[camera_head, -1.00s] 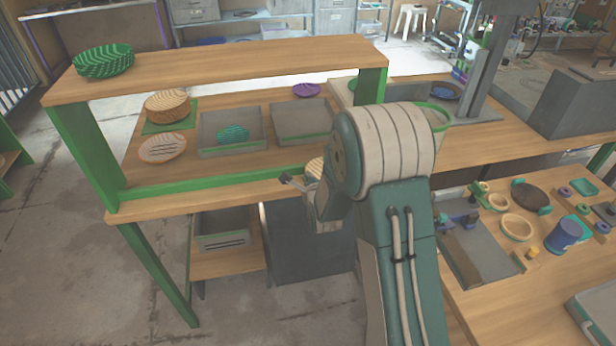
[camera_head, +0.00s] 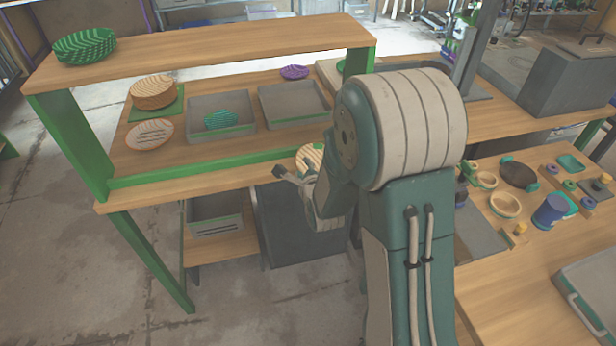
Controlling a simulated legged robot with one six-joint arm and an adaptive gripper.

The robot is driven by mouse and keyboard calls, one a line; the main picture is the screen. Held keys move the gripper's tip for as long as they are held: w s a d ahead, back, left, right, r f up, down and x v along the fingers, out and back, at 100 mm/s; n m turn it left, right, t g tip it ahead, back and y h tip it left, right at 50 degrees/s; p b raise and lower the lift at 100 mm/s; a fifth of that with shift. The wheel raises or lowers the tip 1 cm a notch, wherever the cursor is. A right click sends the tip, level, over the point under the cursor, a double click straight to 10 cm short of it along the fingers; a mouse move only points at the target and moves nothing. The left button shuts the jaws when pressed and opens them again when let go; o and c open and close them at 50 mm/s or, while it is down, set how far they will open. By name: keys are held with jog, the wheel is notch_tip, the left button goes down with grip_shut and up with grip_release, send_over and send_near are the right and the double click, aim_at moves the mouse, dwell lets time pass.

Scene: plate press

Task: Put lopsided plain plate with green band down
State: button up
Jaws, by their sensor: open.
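My gripper (camera_head: 292,174) is open at the front edge of the workbench, partly hidden by my arm. A pale wooden plate (camera_head: 308,157) shows just behind the fingers, mostly covered by my arm. I cannot tell whether it touches the fingers or has a green band. A stack of pale wooden plates (camera_head: 153,93) stands on a green mat (camera_head: 172,114) at the left of the bench. A single pale plate with a pinkish rim (camera_head: 150,134) lies in front of the stack. No plate can be clearly picked out as the lopsided one.
A grey tray (camera_head: 246,139) holds a teal plate (camera_head: 221,120). An empty grey tray (camera_head: 292,103) is beside it, with a purple plate (camera_head: 294,72) behind. Green striped plates (camera_head: 84,46) sit on the raised shelf (camera_head: 205,55). A green rail (camera_head: 205,167) runs along the bench front.

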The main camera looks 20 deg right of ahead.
jog(key=s+r+n+g, duration=0.3)
jog(key=s+r+n, duration=0.2)
jog(key=s+n, duration=0.3)
jog(key=s+r+n+g, duration=0.3)
jog(key=s+r+n, duration=0.3)
jog(key=s, duration=0.6)
jog(key=s+r+n+g, duration=0.3)
jog(key=s+r+n, duration=0.2)
jog(key=s+n, duration=0.5)
jog(key=shift+r+n, duration=0.15)
jog(key=shift+n, duration=0.35)
jog(key=shift+o, duration=0.2)
jog(key=shift+w+d, duration=0.1)
